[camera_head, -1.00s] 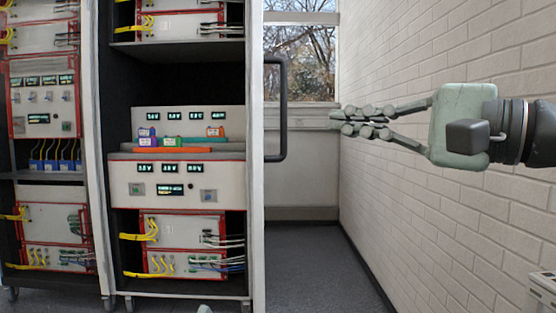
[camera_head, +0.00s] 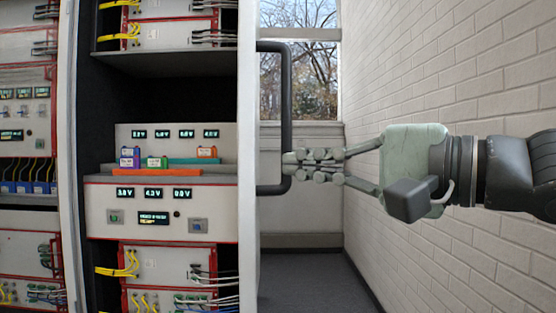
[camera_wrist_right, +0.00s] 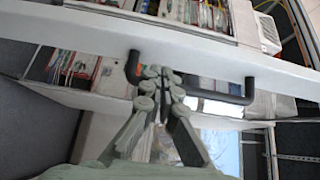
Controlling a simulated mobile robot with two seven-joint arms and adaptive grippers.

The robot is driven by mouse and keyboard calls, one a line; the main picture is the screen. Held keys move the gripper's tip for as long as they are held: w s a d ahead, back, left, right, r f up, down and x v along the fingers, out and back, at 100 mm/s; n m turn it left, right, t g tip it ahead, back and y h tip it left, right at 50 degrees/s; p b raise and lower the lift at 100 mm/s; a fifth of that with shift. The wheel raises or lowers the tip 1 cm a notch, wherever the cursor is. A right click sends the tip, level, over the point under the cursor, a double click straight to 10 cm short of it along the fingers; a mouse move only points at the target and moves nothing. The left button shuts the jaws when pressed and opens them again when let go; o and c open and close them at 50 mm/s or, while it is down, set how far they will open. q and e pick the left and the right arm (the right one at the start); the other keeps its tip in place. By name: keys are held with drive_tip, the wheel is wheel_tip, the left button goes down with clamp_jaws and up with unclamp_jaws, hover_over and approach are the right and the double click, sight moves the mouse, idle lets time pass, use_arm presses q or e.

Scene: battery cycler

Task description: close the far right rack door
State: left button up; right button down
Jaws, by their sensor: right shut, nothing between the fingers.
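The far right rack door (camera_head: 247,220) stands open and shows nearly edge-on in the head view, with the rack's inside in plain sight to its left. Its black bar handle (camera_head: 287,90) sticks out on the right side. My right gripper (camera_head: 289,163) is shut and empty, its fingertips overlapping the lower part of the handle bar. In the right wrist view, the fingertips (camera_wrist_right: 163,73) lie beside the left end of the handle (camera_wrist_right: 222,97), in front of the pale door (camera_wrist_right: 190,45). I cannot tell whether they touch it. My left gripper is not in view.
The open rack holds cycler units (camera_head: 160,210) with displays, cables and small coloured batteries on an orange tray (camera_head: 130,171). A white brick wall (camera_head: 470,80) runs along the right. A window (camera_head: 310,80) and clear floor (camera_head: 310,278) are beyond the door.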

drive_tip(key=shift+x, duration=2.2)
drive_tip(key=shift+d, duration=0.1)
